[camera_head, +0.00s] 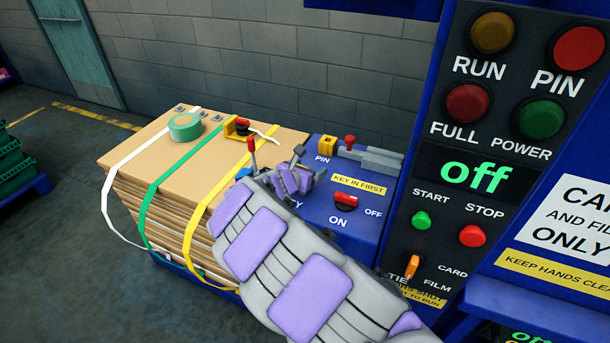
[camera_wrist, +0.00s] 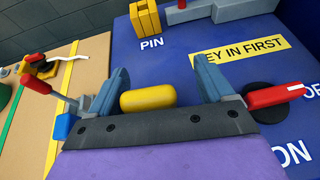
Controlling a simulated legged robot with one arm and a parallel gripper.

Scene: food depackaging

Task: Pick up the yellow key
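A yellow rounded piece (camera_wrist: 148,98), which looks like the handle of the yellow key, lies between the two grey fingers of my gripper (camera_wrist: 160,74) in the wrist view. The left finger is close to its left end; a gap shows at its right end. I cannot tell whether the left finger touches it. My gripper is open around it. In the head view my gripper (camera_head: 296,168) is over the left part of the blue control panel (camera_head: 350,232) and hides the yellow piece.
A red switch (camera_head: 346,202) sits right of my gripper, and a red-handled lever (camera_head: 251,146) stands to its left. A yellow PIN block (camera_head: 327,146) is behind. A strapped cardboard stack (camera_head: 160,155) bears a green tape roll (camera_head: 186,126) and a yellow tool (camera_head: 231,129).

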